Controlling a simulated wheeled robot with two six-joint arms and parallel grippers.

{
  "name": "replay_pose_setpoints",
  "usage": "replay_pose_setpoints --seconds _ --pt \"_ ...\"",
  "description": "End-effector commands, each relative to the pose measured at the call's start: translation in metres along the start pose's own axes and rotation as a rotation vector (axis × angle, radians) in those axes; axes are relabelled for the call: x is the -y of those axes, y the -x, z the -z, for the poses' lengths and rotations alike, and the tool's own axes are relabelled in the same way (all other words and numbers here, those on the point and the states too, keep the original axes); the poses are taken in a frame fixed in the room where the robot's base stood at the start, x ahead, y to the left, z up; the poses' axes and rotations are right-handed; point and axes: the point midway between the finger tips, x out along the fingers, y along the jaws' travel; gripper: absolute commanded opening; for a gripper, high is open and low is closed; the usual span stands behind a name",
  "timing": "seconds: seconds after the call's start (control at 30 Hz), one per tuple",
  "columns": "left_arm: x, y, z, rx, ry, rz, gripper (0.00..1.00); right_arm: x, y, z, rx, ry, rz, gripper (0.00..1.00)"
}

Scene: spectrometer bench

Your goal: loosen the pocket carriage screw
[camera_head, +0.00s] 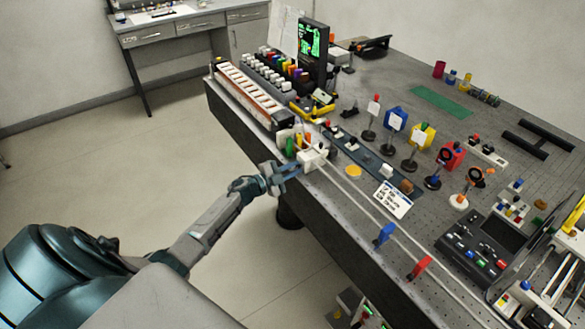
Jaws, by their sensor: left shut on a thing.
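A white block on the long pale rail, which looks like the pocket carriage (312,159), sits at the near-left edge of the bench. My left gripper (290,170) reaches in from the left over the bench edge, its fingertips at the near side of this block. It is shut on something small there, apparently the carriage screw. The screw itself is hidden by the fingers at this size, so its turn cannot be seen. My right gripper is not in view.
Coloured pieces (290,146) stand close behind the gripper. A blue stop (384,235) and a red stop (419,268) stand along the rail (355,199). Several posts with optics fill the bench (365,245) beyond. The floor (150,165) at left is clear.

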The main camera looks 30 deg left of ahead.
Motion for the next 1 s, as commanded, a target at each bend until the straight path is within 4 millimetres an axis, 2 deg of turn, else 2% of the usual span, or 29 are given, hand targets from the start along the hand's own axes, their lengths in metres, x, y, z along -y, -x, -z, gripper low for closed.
replay_pose_setpoints --seconds 0.4,0.43,0.53,0.83,1.0 --pt "-0.001 0.001 -0.001 0.002 0.007 -0.001 0.0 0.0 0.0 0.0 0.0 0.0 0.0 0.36" --pt "-0.001 0.001 -0.001 0.002 0.007 -0.001 0.19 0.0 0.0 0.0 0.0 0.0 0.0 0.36" --pt "-0.001 0.001 -0.001 0.002 0.006 -0.001 0.37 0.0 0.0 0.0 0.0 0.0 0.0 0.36" --pt "-0.001 0.001 -0.001 0.001 0.005 0.0 0.37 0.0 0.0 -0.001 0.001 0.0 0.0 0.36" --pt "-0.003 0.017 -0.002 0.001 0.004 -0.001 0.37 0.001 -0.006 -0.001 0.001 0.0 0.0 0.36"
